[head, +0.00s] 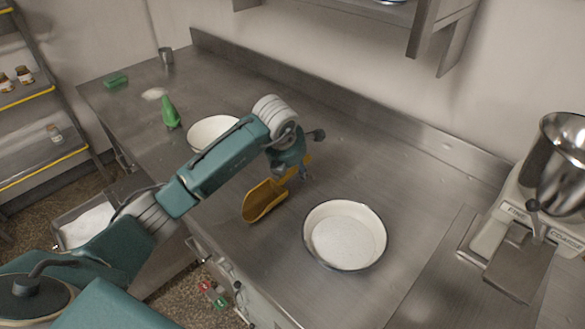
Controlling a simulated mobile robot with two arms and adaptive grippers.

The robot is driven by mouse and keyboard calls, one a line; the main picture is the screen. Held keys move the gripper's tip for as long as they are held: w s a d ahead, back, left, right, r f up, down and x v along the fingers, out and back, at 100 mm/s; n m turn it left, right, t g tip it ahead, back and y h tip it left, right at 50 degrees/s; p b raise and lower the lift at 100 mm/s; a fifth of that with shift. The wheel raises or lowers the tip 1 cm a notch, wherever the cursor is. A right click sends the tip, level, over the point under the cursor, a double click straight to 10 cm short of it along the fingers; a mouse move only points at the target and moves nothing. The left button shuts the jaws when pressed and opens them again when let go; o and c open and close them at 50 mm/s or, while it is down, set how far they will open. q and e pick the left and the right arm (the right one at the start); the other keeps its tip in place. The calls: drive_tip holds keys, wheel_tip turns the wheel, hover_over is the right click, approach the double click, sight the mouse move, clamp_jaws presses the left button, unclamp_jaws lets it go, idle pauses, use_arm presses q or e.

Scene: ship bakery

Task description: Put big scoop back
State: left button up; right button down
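The big scoop (263,203) is yellow, with its bowl toward the lower left and its handle toward the upper right. My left gripper (291,173) points down at the handle, with its fingers on either side of it, and looks shut on it. The scoop is over the steel counter, left of a white bowl; I cannot tell whether it touches the counter. My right gripper is not in view.
The white bowl (345,236) with white contents stands near the counter's front. Another white bowl (211,131) is behind my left arm. A grinder (548,190) is at right. The counter (400,165) between is clear.

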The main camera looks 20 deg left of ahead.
use_arm(q)
drive_tip(key=v, duration=1.2)
